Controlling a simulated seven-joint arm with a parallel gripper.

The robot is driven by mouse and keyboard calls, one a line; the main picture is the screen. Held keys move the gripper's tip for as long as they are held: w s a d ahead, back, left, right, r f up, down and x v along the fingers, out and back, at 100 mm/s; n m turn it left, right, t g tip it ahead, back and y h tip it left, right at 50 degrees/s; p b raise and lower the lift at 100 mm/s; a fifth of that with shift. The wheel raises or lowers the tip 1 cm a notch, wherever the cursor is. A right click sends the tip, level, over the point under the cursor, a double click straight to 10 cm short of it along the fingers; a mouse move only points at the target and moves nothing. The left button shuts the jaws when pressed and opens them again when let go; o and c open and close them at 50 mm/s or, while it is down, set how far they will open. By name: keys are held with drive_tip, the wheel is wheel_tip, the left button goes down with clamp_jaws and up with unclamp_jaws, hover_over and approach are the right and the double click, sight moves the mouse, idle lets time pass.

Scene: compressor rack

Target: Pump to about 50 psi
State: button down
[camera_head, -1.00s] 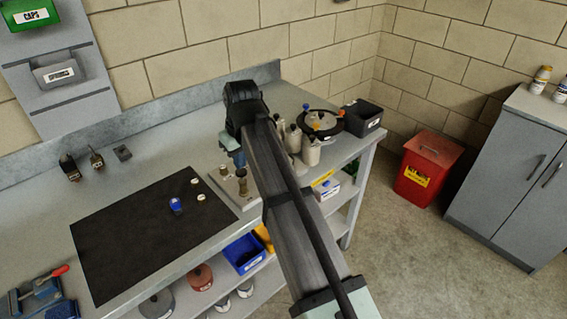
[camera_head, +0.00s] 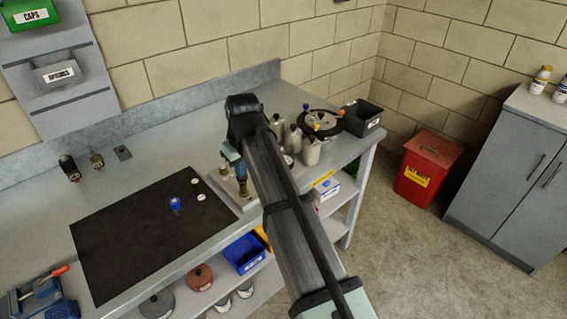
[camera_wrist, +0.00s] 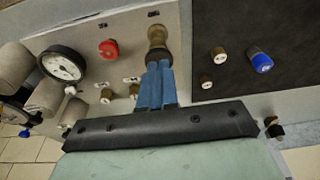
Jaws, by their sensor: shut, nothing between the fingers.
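My gripper (camera_wrist: 157,72) is shut and empty, its blue fingers pointing at an upright brass fitting (camera_wrist: 157,36) on the grey panel (camera_wrist: 125,22). The fingertips are at or just against the fitting's near side; I cannot tell whether they touch. In the head view my gripper (camera_head: 240,168) is low over the panel at the bench's front edge. A round white-faced gauge (camera_wrist: 62,65) is left on the panel; its reading is too small to tell. A red knob (camera_wrist: 108,48) and small brass fittings (camera_wrist: 106,96) sit between gauge and gripper.
A black mat (camera_head: 130,235) lies left of the panel with a blue cap (camera_head: 176,205) and small pale round parts (camera_head: 200,197) on it. Several grey bottles (camera_head: 311,150) and a black bin (camera_head: 362,117) stand right of my arm.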

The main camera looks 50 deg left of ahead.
drive_tip(key=shift+f, duration=0.2)
drive_tip(key=shift+r, duration=0.15)
drive_tip(key=shift+a+v, duration=0.15)
drive_tip(key=shift+v, duration=0.7)
drive_tip(key=shift+a+v, duration=0.2)
drive_tip(key=shift+v, duration=0.6)
drive_tip(key=shift+x, duration=0.95)
drive_tip(key=shift+d, duration=0.2)
drive_tip(key=shift+a+v, duration=0.2)
drive_tip(key=shift+v, duration=0.8)
